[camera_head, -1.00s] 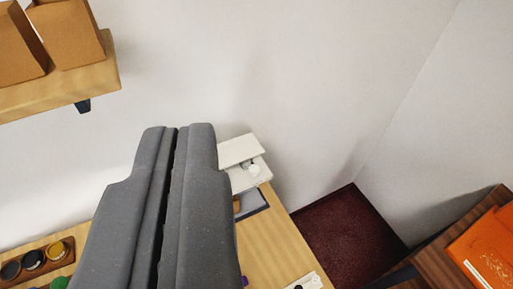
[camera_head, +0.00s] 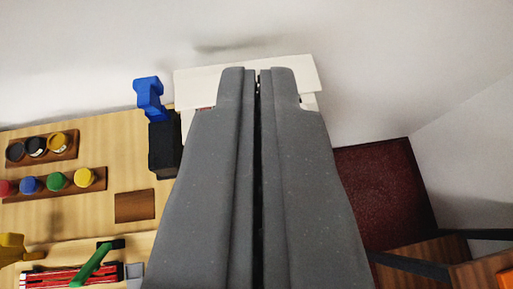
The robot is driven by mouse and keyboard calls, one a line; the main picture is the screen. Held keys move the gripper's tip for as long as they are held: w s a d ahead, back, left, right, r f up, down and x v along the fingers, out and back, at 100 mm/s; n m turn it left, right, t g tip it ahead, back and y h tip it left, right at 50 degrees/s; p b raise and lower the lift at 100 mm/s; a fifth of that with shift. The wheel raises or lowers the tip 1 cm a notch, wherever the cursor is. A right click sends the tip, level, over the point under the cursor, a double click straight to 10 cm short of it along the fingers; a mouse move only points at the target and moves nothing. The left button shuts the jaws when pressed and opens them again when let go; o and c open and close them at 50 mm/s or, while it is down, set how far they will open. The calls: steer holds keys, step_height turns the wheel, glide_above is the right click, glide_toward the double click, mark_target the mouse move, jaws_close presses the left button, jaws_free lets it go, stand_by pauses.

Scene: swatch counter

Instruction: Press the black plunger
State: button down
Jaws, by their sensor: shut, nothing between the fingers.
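My gripper (camera_head: 258,78) is shut and empty, with its fingers pointing away from me. Its tips overlap a white unit (camera_head: 205,82) at the far end of the counter, and I cannot tell whether they touch it. No black plunger is clearly identifiable. Two dark round caps, a greyish one (camera_head: 15,151) and a black one (camera_head: 36,146), sit with a yellow cap (camera_head: 57,142) in a wooden rack at the left. My fingers hide the middle of the white unit and the counter below it.
A black box (camera_head: 165,147) and a blue object (camera_head: 149,97) stand left of my fingers. A rack (camera_head: 80,187) holds several coloured caps. A green-handled tool (camera_head: 94,264) lies at the lower left. Dark red floor (camera_head: 385,190) shows at the right, beside wooden furniture (camera_head: 475,270).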

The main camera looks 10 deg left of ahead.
steer(key=w+f+n+g+y+p, duration=0.1)
steer(key=w+f+g, duration=0.2)
steer(key=f, duration=1.3)
steer(key=w, duration=0.3)
steer(key=shift+f+n+p, duration=0.35)
steer(key=shift+f+n, duration=0.05)
steer(key=shift+w, duration=0.1)
steer(key=x, duration=0.3)
steer(key=s+f+x, duration=0.1)
steer(key=x, duration=0.7)
steer(key=shift+f+p, duration=0.35)
steer(key=shift+p, duration=0.05)
steer(key=shift+f, duration=0.9)
steer(key=shift+f, duration=0.1)
